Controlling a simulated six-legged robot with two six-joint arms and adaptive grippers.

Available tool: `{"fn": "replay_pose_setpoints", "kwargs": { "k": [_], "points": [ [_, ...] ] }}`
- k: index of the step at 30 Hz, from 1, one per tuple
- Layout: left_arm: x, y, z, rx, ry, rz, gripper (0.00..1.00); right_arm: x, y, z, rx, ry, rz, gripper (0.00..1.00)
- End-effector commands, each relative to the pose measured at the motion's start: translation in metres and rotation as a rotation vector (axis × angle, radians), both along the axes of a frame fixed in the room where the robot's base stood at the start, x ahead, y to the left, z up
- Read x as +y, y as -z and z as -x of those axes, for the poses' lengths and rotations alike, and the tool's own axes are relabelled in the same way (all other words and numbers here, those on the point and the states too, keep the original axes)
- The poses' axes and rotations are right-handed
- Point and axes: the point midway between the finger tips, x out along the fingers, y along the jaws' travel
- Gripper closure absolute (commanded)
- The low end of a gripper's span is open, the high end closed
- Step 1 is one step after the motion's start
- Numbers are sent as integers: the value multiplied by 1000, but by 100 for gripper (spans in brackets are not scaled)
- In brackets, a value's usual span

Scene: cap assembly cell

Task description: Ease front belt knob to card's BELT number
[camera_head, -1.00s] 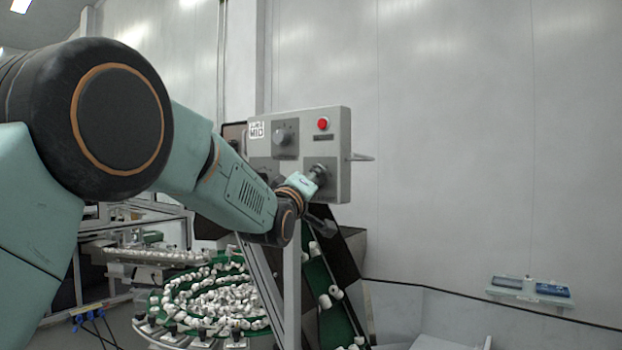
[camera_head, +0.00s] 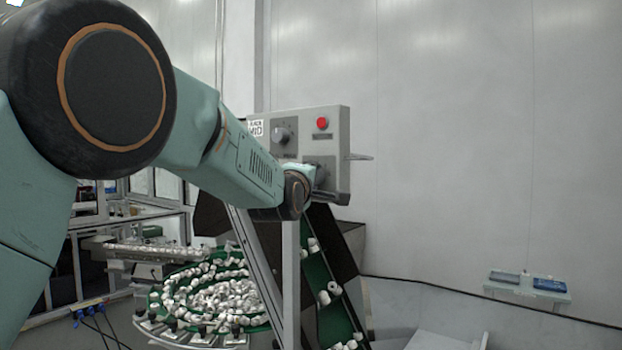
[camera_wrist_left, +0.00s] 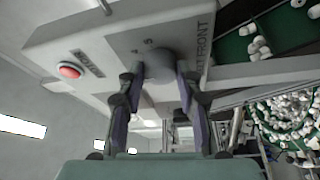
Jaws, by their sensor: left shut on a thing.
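The grey control box (camera_head: 341,140) stands above the belt, with its front face partly covered by my left arm. The front belt knob (camera_wrist_left: 158,66) is a rounded grey knob beside a FRONT label (camera_wrist_left: 204,42) in the left wrist view. My left gripper (camera_wrist_left: 158,82) is shut on this knob, one finger on each side. In the head view my wrist hides much of the knob. The white card (camera_head: 256,130) at the box's upper left is partly cut off by my arm; its small print is not clearly legible. My right gripper is not in view.
A second knob (camera_head: 281,135) and a red button (camera_head: 322,123) are on the same box. Below are a green sloped belt (camera_head: 318,270) with white caps and a round feeder (camera_head: 160,300) full of caps. A wall shelf (camera_head: 527,290) is at right.

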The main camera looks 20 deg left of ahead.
Motion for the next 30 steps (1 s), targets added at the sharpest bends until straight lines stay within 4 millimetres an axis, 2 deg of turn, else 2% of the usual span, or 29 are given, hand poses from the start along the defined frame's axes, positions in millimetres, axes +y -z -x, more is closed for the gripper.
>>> {"fn": "replay_pose_setpoints", "kwargs": {
  "k": [1,10,11,18,30],
  "points": [
    [-1,4,0,10,1,0,97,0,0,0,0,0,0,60],
    [-1,5,0,10,1,0,97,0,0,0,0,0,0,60],
    [-1,5,0,10,1,0,64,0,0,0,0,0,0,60],
    [0,3,0,6,1,0,43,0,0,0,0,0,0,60],
    [0,1,4,3,0,0,42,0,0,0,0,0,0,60]
  ]
}}
